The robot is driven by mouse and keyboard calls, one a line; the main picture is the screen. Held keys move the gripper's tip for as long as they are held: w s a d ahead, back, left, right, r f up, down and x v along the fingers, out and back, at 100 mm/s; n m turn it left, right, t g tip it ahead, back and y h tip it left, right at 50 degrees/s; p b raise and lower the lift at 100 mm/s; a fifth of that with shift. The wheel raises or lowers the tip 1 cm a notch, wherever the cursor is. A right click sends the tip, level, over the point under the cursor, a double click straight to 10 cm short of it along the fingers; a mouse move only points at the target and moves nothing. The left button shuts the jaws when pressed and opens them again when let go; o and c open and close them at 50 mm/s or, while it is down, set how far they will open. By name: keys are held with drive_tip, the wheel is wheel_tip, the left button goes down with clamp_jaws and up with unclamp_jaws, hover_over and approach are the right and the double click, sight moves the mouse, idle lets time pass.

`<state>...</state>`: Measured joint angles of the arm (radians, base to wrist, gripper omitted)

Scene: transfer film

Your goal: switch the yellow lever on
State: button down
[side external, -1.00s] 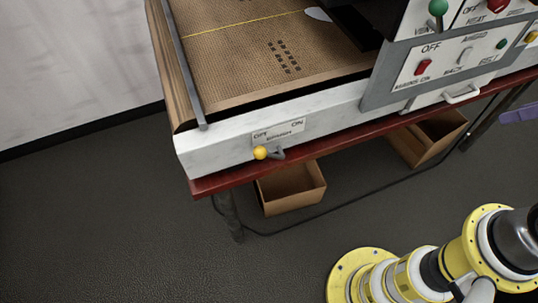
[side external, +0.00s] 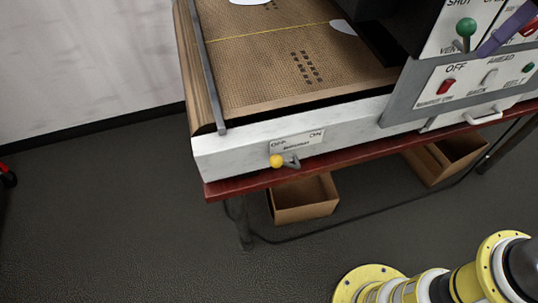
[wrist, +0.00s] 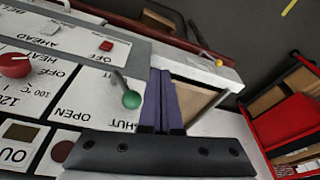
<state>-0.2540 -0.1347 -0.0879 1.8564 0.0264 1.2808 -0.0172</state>
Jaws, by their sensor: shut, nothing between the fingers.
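The yellow lever (side external: 277,161) has a yellow ball on a short grey stem. It sits on the front left of the white conveyor frame, below a small plate (side external: 296,143) marked OFF and ON. Its ball leans left, to the OFF side. The lever also shows small in the wrist view (wrist: 219,62), beyond my fingers. My gripper (wrist: 161,72) has purple fingers pressed together with nothing between them. Its purple tip (side external: 497,40) shows at the upper right of the side view, in front of the upper control panel, near the green-knobbed lever and well apart from the yellow lever.
A green-knobbed lever (wrist: 131,99) stands close beside my fingers in the wrist view. A red rocker switch (side external: 446,87) and a white handle (side external: 484,115) are on the machine's front. A cardboard box (side external: 303,199) lies under the red table edge (side external: 330,162). Floor in front is clear.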

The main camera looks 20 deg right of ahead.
drive_tip(key=w+a+f+n+g+h, duration=0.1)
drive_tip(key=w+a+f+n+g, duration=0.2)
drive_tip(key=w+a, duration=0.5)
drive_tip(key=w+a+f+n, duration=0.2)
drive_tip(key=w+a+n, duration=0.2)
drive_tip(key=a, duration=0.9)
drive_tip(key=s+a+f+n+h, duration=0.1)
drive_tip(key=a+f+n, duration=0.2)
drive_tip(key=a+f, duration=0.2)
drive_tip(key=s+a+f+n+h, duration=0.1)
drive_tip(key=a+f+n, duration=0.2)
drive_tip(key=a+f, duration=0.3)
drive_tip(key=s+a+f+n+h, duration=0.1)
drive_tip(key=a+f+n, duration=0.3)
drive_tip(key=a+f, duration=0.2)
drive_tip(key=shift+s+f, duration=0.2)
drive_tip(key=shift+f, duration=0.9)
drive_tip(key=shift+d+f, duration=0.1)
drive_tip(key=shift+f, duration=0.1)
